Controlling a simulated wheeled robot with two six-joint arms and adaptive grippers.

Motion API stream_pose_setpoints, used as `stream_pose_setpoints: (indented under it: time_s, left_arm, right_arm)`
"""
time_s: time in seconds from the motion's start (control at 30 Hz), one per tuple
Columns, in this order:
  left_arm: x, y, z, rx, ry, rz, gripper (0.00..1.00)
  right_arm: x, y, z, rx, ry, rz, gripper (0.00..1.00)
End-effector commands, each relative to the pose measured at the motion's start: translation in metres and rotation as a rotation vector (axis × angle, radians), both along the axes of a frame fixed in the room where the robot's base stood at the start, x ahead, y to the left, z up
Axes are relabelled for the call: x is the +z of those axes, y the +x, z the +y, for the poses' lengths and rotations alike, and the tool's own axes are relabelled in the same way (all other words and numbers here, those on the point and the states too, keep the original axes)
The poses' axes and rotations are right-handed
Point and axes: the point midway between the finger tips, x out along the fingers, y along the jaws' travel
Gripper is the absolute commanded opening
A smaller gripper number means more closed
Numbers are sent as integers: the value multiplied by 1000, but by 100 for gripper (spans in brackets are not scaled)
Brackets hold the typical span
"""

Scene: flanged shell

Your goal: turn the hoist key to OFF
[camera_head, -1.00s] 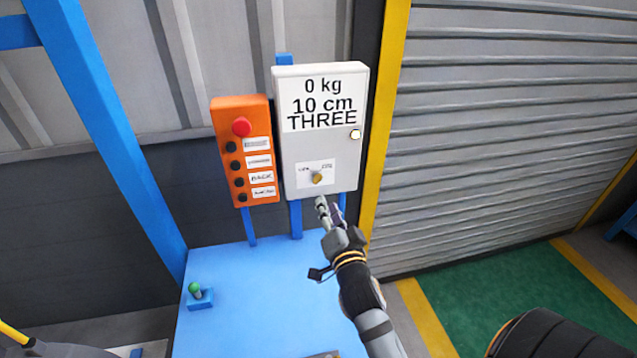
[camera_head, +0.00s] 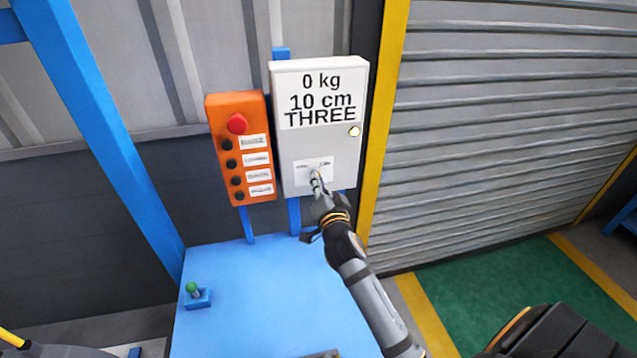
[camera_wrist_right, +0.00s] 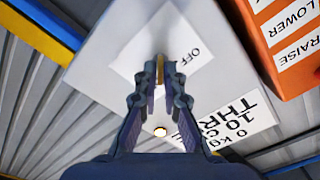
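The hoist key (camera_head: 317,174) is a small brass-coloured knob on a white label, low on the front of the white control box (camera_head: 304,146). My right gripper (camera_head: 318,183) is at the key and hides part of it. In the right wrist view, the key (camera_wrist_right: 160,68) shows between the two fingertips of my right gripper (camera_wrist_right: 161,74), with one finger on each side. I cannot tell whether the fingers touch or press it. The word OFF shows on the label (camera_wrist_right: 190,52). My left gripper is not in view.
An orange button box (camera_head: 242,150) with a red button stands just left of the white box. A yellow post (camera_head: 384,120) and a shutter (camera_head: 500,130) are at the right.

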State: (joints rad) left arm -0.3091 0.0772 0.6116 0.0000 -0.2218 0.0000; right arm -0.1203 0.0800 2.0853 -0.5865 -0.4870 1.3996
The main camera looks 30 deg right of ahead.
Motion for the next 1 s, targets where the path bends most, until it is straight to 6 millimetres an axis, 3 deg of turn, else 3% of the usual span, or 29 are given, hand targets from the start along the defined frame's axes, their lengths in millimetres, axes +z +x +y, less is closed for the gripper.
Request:
stream_pose_setpoints:
  time_s: [0.27, 0.57, 1.0]
  left_arm:
    - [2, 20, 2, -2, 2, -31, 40]
    - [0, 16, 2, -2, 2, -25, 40]
    - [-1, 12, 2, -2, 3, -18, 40]
  right_arm:
    - [0, 0, 0, 0, 0, 0, 0]
    - [0, 0, 0, 0, -66, 17, 0]
    - [0, 0, 0, 0, -417, 109, 0]
